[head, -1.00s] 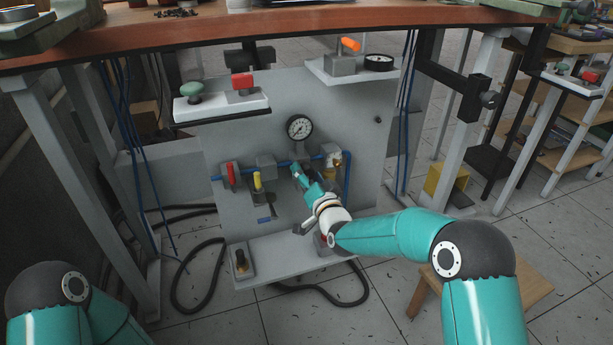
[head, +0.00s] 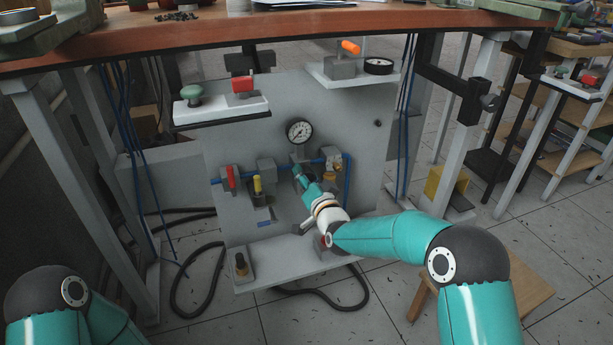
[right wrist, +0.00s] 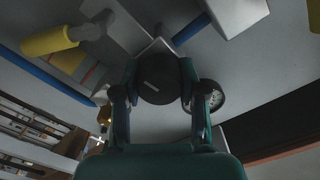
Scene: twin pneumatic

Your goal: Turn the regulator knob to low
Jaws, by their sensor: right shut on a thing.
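The regulator knob (right wrist: 158,80) is a dark round knob with a pale line on its face. In the right wrist view it sits between the two fingers of my right gripper (right wrist: 160,100), which is shut on it. In the head view my right gripper (head: 303,178) reaches the panel just below the pressure gauge (head: 299,132) and hides the knob. The gauge has a white face and black rim. My left gripper is out of view; only my left arm shows at lower left.
The grey panel (head: 225,110) carries a red-handled valve (head: 229,177), a yellow-handled valve (head: 257,185) and blue tubing. Another shelf holds an orange lever (head: 350,47). Black hose lies on the floor.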

